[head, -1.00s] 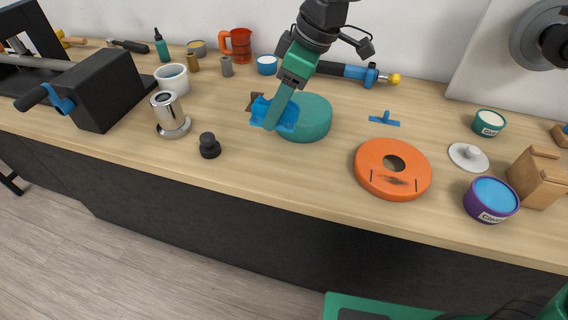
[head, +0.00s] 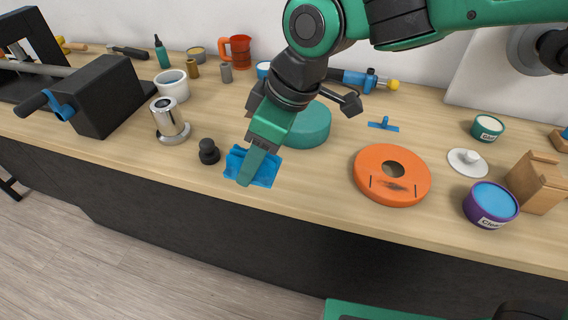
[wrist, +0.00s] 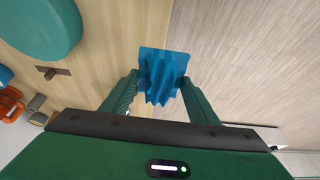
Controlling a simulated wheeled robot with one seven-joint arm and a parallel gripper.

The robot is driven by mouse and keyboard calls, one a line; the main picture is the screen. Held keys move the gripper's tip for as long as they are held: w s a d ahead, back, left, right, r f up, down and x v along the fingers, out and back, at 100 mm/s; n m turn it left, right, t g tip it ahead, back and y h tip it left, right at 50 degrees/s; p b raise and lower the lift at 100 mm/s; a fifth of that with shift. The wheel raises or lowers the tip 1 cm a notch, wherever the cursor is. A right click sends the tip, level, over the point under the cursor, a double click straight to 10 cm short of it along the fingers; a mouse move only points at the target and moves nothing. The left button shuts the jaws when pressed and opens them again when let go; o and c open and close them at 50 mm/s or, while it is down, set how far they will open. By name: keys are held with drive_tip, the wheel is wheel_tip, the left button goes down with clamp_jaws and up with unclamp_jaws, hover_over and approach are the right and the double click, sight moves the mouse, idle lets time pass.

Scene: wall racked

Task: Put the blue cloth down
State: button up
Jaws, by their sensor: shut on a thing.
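The blue cloth (head: 264,174) is bunched in folds between the green fingers of my gripper (head: 246,178). In the head view it hangs at the front edge of the wooden bench, left of and in front of the round teal block. In the wrist view the cloth (wrist: 162,75) fans out past the fingertips of my gripper (wrist: 160,90), partly over the bench edge with the floor beyond. The gripper is shut on it. I cannot tell whether the cloth touches the bench top.
The teal block (head: 310,125) stands just behind the gripper. A black knob (head: 208,152) is close on the left, and an orange disc (head: 392,175) lies to the right. Bare bench top (head: 320,172) lies between the cloth and the disc.

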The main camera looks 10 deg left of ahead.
hover_over(284, 175)
wheel_tip(284, 175, down, 5)
drive_tip(key=shift+s+r, duration=0.1)
drive_tip(key=shift+r, duration=0.1)
drive_tip(key=shift+f, duration=2)
drive_tip(key=shift+f, duration=0.1)
drive_tip(key=o, duration=1.1)
drive_tip(key=v, duration=1.2)
